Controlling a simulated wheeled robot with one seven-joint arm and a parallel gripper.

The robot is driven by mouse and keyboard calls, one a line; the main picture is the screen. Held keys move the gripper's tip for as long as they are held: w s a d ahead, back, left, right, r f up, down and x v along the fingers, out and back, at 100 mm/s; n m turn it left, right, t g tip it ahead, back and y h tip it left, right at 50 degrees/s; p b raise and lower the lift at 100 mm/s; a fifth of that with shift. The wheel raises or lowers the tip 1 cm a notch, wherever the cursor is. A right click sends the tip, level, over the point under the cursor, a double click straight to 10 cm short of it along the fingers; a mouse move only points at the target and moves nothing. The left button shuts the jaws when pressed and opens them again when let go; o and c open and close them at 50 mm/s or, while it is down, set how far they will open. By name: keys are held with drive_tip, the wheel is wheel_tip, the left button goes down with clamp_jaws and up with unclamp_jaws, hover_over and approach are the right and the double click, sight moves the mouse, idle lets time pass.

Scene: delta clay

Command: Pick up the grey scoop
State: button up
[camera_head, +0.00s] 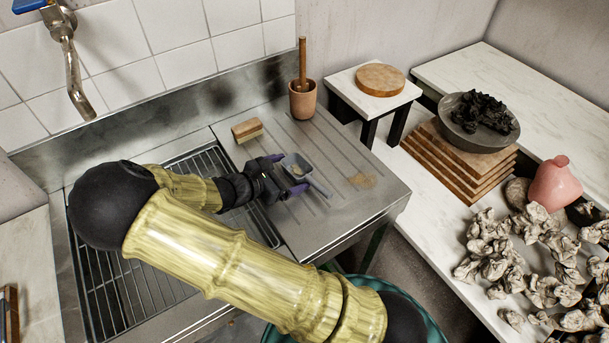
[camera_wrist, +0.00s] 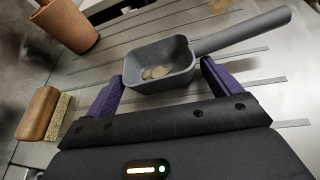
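The grey scoop (camera_head: 296,163) lies on the ribbed metal drainboard, its handle pointing toward the lower right in the head view. In the wrist view the scoop (camera_wrist: 160,78) has a box-shaped bowl with some tan bits inside, and its handle runs to the upper right. My gripper (camera_head: 288,174) is low over the drainboard at the scoop. Its purple fingers are spread wide, one on each side of the near part of the bowl. In the wrist view my gripper (camera_wrist: 161,72) shows small gaps beside the bowl; contact is not clear.
A wooden brush (camera_head: 247,130) lies behind the gripper. A terracotta cup (camera_head: 302,105) holding a wooden stick stands at the back. The sink grate (camera_head: 110,290) is at left. A tan stain (camera_head: 361,180) marks the drainboard, clear right of the scoop. Clay lumps (camera_head: 490,245) cover the right counter.

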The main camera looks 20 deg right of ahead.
drive_tip(key=c, duration=0.7)
wheel_tip(320, 180, up, 10)
drive_tip(key=p, duration=0.1)
idle(0.5)
